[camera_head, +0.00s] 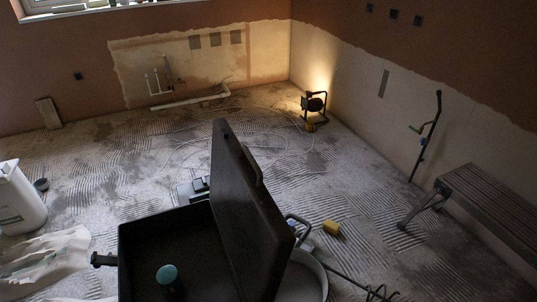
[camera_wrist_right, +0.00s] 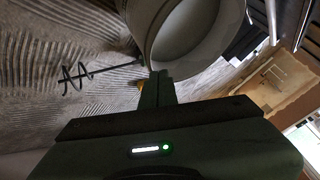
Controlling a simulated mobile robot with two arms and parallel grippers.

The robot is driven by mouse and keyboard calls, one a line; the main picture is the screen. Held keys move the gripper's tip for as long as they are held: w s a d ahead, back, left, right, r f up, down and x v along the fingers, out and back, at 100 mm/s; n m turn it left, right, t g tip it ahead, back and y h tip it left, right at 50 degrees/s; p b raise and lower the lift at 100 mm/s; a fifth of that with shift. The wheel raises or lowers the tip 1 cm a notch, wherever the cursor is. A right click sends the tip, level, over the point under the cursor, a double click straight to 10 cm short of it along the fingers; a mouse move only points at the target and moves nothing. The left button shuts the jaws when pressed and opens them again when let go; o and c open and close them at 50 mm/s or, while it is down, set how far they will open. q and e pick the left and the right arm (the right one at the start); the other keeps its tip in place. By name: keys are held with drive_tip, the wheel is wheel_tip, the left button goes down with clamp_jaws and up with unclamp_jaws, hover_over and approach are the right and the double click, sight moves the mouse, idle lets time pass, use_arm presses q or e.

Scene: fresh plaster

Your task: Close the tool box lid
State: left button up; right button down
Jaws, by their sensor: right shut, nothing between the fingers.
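The black tool box (camera_head: 130,249) stands open in the lower middle of the head view. Its lid (camera_head: 240,215) is raised and leans to the right of the box. A teal-topped item (camera_head: 168,276) is inside the dark box. In the right wrist view my right gripper (camera_wrist_right: 157,76) is shut and empty, its fingertips showing against the rim of a pale bucket (camera_wrist_right: 185,45); I cannot tell whether they touch. The tool box is not recognisable in that view. Neither gripper shows in the head view, and my left gripper is not in view.
The bucket (camera_head: 305,277) stands just right of the lid, with a mixing paddle (camera_head: 350,280) beside it. A yellow block (camera_head: 332,228) lies beyond it. A grey bench (camera_head: 485,205) is at right, a white tub (camera_head: 18,200) at left. The middle floor is mostly open, with a cable.

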drive_tip(key=w+a+r+m+t+y+p, duration=0.1)
drive_tip(key=w+r, duration=0.4)
drive_tip(key=r, duration=0.3)
drive_tip(key=w+a+r+m+t+y+p, duration=0.1)
drive_tip(key=w+a+r+t, duration=0.1)
drive_tip(key=w+r, duration=0.4)
drive_tip(key=w+a+r+m+t+y+p, duration=0.1)
drive_tip(key=a+r+y, duration=0.15)
drive_tip(key=r, duration=0.95)
drive_tip(key=a+r+m+t+y+p, duration=0.15)
drive_tip(key=a+r, duration=0.25)
drive_tip(key=r, duration=0.8)
drive_tip(key=w+a+r+m+t+y+p, duration=0.1)
drive_tip(key=a+r+y, duration=0.25)
drive_tip(key=r, duration=0.95)
drive_tip(key=w+a+p, duration=0.4)
drive_tip(key=w+a, duration=0.2)
drive_tip(key=a, duration=0.3)
drive_tip(key=shift+w+a+f, duration=0.15)
drive_tip(key=shift+a+f, duration=0.1)
drive_tip(key=shift+a, duration=0.1)
drive_tip(key=shift+h, duration=0.25)
